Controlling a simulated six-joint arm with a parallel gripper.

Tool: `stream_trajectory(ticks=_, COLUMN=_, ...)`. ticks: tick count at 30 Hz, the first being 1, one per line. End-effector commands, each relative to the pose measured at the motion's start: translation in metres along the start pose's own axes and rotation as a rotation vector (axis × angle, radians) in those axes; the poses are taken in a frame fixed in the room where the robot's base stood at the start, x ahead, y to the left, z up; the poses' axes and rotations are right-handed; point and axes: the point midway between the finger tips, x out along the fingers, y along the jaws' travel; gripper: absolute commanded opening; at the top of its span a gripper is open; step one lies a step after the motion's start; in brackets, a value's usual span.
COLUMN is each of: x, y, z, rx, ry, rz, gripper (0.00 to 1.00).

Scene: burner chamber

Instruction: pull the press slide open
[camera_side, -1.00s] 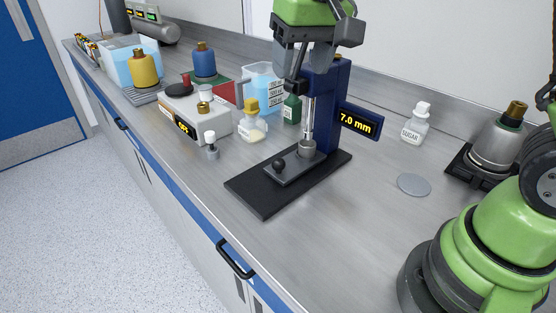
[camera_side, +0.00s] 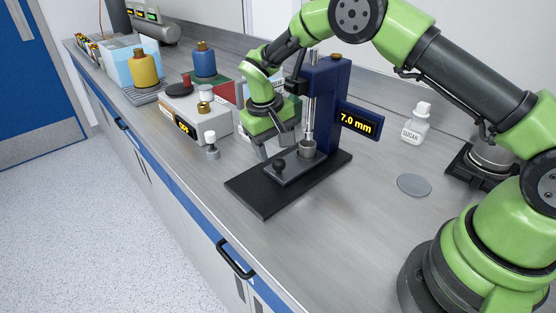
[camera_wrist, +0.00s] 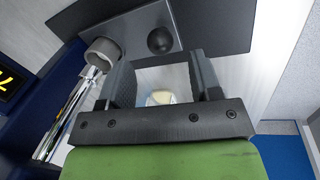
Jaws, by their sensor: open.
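The press has a blue column (camera_side: 330,95) on a black base plate (camera_side: 262,197). Its grey slide (camera_side: 296,174) lies on the base and carries a round black knob (camera_side: 279,163) and a metal cup (camera_side: 308,149) under the steel rod. In the wrist view the knob (camera_wrist: 160,40) shows just ahead of the gap between the fingertips, with the cup (camera_wrist: 103,52) to its left. My gripper (camera_side: 276,152) is open and empty, low over the slide beside the column. I cannot tell whether a finger touches the slide.
The display (camera_side: 358,121) reads 7.0 mm. A white box with a lit display (camera_side: 190,112) and a small white-capped vial (camera_side: 212,146) stand left of the press. The bench front is clear.

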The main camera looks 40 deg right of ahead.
Motion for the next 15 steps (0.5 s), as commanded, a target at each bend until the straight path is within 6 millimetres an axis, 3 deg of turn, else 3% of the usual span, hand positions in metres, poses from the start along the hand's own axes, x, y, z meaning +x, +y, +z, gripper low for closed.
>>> stream_trajectory(ticks=6, x=0.036, y=0.0, z=0.001, rx=0.0, ry=-0.003, rz=0.0, gripper=0.58)
stream_trajectory(ticks=15, x=0.049, y=0.0, z=0.0, rx=0.001, ry=0.0, rz=-0.001, gripper=0.58)
